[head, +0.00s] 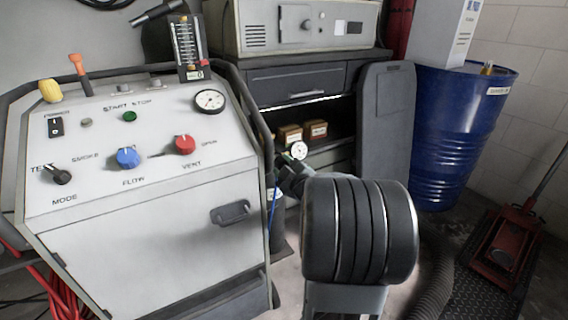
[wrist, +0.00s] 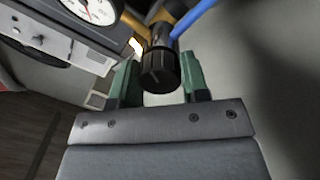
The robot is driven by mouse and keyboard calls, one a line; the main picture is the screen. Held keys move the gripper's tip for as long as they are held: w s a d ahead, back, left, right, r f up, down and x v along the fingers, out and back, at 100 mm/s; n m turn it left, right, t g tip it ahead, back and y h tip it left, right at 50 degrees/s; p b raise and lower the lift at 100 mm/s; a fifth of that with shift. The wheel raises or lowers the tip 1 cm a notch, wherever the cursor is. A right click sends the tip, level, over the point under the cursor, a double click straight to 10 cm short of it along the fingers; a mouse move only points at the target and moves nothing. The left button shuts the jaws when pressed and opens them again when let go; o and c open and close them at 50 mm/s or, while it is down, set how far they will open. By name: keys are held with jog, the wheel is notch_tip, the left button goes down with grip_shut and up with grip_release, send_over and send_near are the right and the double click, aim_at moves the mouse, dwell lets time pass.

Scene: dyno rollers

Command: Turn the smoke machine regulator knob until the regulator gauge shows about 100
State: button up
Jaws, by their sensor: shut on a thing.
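The regulator knob (wrist: 160,72) is black and ribbed, below a brass fitting with a blue hose, in the wrist view. My gripper (wrist: 160,80) has its green fingers on either side of the knob and is shut on it. The regulator gauge (wrist: 97,8) is white-faced and cut off by the top edge of the wrist view. In the head view the gauge (head: 298,150) is small, right of the smoke machine (head: 150,215), and its reading is too small to tell. My arm hides the knob in the head view.
The smoke machine's panel carries a blue flow knob (head: 127,157), a red vent knob (head: 185,144) and a larger gauge (head: 209,100). A grey cabinet (head: 298,85) stands behind my gripper. A blue drum (head: 459,140) and a red jack (head: 505,240) are at the right.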

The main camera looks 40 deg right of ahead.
jog(key=m+p, duration=0.2)
jog(key=m, duration=0.2)
jog(key=shift+r+m, duration=0.1)
jog(key=shift+m, duration=0.3)
jog(key=m+p, duration=0.2)
jog(key=m, duration=0.1)
jog(key=shift+a+m, duration=0.1)
jog(key=shift+m, duration=0.3)
jog(key=m+p, duration=0.2)
jog(key=m, duration=0.2)
jog(key=shift+p, duration=0.3)
jog(key=shift+a+m+g+p, duration=0.1)
jog(key=shift+m+g+p, duration=0.2)
jog(key=shift+m+p, duration=0.75)
jog(key=shift+m, duration=0.55)
jog(key=o, duration=0.9)
